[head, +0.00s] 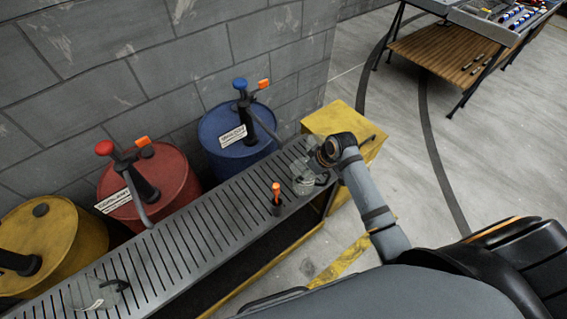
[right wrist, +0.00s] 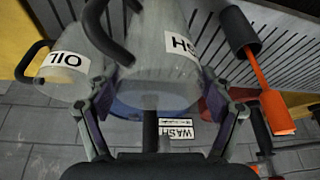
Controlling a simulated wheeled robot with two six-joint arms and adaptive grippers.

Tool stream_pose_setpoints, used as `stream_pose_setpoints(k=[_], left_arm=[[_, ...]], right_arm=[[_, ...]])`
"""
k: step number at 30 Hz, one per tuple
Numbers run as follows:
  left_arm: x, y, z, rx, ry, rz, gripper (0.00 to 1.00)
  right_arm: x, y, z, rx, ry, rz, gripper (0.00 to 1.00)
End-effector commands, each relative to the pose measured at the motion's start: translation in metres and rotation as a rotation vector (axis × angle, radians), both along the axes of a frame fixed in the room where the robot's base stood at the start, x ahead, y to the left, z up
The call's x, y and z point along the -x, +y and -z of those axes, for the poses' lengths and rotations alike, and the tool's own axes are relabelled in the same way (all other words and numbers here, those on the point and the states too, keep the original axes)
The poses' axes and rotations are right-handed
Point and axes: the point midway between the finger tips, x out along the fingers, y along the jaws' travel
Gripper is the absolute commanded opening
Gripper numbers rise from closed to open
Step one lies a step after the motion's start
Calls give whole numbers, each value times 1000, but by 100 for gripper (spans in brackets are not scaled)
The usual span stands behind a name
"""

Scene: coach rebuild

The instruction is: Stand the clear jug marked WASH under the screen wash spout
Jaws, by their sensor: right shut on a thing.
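The clear jug marked WASH (right wrist: 160,70) is between the fingers of my right gripper (right wrist: 160,108); part of its label shows. In the head view my right gripper (head: 322,158) is at the right end of the slotted grate, around a clear jug (head: 303,182). I cannot tell whether the jug touches the grate. The blue drum (head: 222,150) has a blue-topped pump whose spout (head: 266,126) comes forward over the grate, left of and behind the jug. A WASH label (right wrist: 178,132) shows beyond the jug in the wrist view. My left gripper is not in view.
A clear jug marked OIL (right wrist: 65,65) stands close beside the held jug. An orange-handled tool (head: 276,192) stands upright on the grate (head: 190,236). Another clear jug (head: 92,298) is at the near left. Red (head: 178,180) and yellow (head: 70,235) drums line the wall.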

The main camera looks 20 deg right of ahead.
Motion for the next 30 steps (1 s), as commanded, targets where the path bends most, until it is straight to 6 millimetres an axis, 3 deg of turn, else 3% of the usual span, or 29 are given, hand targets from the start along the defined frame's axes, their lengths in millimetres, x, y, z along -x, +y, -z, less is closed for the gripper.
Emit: stream_pose_setpoints(k=[4,10,19,24,30], left_arm=[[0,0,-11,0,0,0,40],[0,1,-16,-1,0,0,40],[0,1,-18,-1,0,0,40],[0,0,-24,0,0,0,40],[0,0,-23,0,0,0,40]], right_arm=[[-40,28,-5,-6,-1,-1,30],[-74,50,-3,-1,-1,-2,30],[-90,60,-2,0,-1,-1,30],[-88,59,28,2,4,1,30],[-88,59,35,2,0,-1,30]])
